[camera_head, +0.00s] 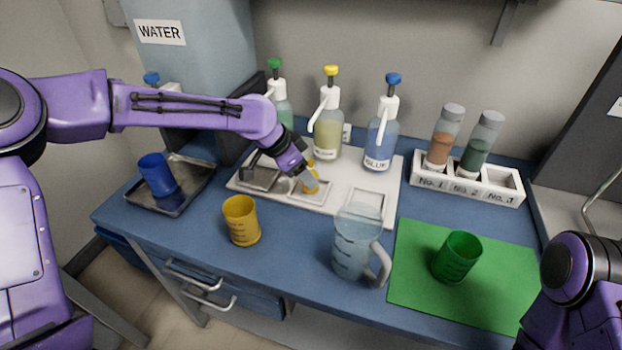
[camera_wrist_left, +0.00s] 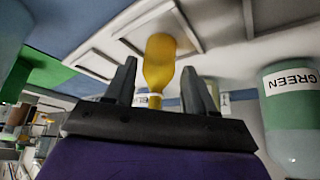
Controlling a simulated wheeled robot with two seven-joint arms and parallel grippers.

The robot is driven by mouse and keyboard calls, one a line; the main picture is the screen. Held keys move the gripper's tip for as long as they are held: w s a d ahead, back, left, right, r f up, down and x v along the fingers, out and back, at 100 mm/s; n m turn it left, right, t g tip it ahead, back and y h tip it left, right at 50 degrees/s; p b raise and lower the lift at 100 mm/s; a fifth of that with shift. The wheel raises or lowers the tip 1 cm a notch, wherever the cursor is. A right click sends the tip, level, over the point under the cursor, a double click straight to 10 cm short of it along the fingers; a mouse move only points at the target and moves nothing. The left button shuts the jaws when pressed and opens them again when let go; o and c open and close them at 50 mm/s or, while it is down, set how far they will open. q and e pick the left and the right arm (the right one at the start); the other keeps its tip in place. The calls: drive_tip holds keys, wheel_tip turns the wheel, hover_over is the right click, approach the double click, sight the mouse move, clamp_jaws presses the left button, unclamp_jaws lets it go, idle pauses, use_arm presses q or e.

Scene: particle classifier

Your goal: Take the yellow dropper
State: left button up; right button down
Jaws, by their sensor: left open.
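The yellow dropper (camera_head: 311,182) sits at the middle recess of the white tray (camera_head: 388,166), partly hidden by my left gripper (camera_head: 299,172) in the head view. In the left wrist view the dropper (camera_wrist_left: 160,62) is a yellow bulb with a narrower neck. Its neck lies between the two spread fingers of my left gripper (camera_wrist_left: 161,82). The left gripper is open, and a gap shows on each side of the neck. My right arm shows at the lower right, but its gripper is out of view.
Pump bottles with green (camera_head: 275,65), yellow (camera_head: 327,125) and blue (camera_head: 382,130) tops stand close behind. A yellow cup (camera_head: 241,220) and a clear jug (camera_head: 352,245) stand in front. A green cup (camera_head: 457,257) stands on a green mat (camera_head: 415,275).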

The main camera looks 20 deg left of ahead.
use_arm(q)
drive_tip(key=x, duration=0.3)
drive_tip(key=shift+w+d+f, duration=0.15)
drive_tip(key=c, duration=0.8)
